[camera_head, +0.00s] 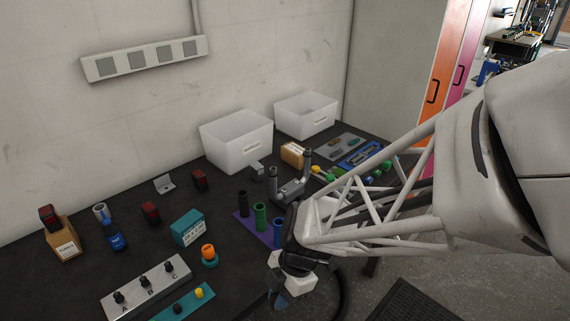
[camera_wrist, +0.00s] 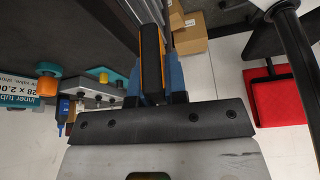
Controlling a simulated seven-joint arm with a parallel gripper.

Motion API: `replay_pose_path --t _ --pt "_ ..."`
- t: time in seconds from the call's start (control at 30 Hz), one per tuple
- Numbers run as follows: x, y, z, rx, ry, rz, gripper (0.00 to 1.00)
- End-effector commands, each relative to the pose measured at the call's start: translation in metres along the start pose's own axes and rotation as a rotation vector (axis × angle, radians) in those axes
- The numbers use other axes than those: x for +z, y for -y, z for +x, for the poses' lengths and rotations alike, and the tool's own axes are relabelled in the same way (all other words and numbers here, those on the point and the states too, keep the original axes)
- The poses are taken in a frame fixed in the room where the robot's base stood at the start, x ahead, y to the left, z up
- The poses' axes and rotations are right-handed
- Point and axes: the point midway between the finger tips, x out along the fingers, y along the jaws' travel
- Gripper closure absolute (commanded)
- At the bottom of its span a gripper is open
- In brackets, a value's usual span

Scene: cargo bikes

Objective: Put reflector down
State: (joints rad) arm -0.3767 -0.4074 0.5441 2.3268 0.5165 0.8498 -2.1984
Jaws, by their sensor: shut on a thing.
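My gripper (camera_head: 281,298) is low in the head view, near the front edge of the dark workbench (camera_head: 100,270). In the wrist view its two blue fingers (camera_wrist: 158,92) are shut on a black slab with an orange face, which seems to be the reflector (camera_wrist: 151,65). In the head view the held reflector is hidden or too small to make out. In the wrist view the floor shows beyond it. Similar dark red blocks stand on the bench: one on a cardboard box (camera_head: 48,216), one in the middle (camera_head: 150,212), and one farther back (camera_head: 200,180).
A teal inner-tube box (camera_head: 187,229), an orange-topped knob (camera_head: 208,252) and a switch panel (camera_head: 147,287) stand left of my gripper. A purple base with tubes (camera_head: 258,232) is behind it. White bins (camera_head: 236,142) line the wall.

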Motion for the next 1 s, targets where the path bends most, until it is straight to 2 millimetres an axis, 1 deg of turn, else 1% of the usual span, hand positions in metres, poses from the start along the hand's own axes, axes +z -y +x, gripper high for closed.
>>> replay_pose_path --t 0.47,0.67,0.77,0.87,1.0 --pt "0.000 0.000 0.000 0.000 0.000 0.000 1.00" --pt "-0.001 -0.007 -0.002 -0.001 0.000 -0.002 1.00" --pt "-0.002 -0.016 -0.005 -0.002 0.000 -0.005 1.00" --pt "-0.003 -0.029 -0.008 -0.004 -0.001 -0.008 1.00" --pt "-0.006 -0.055 -0.015 -0.005 -0.001 -0.014 1.00"
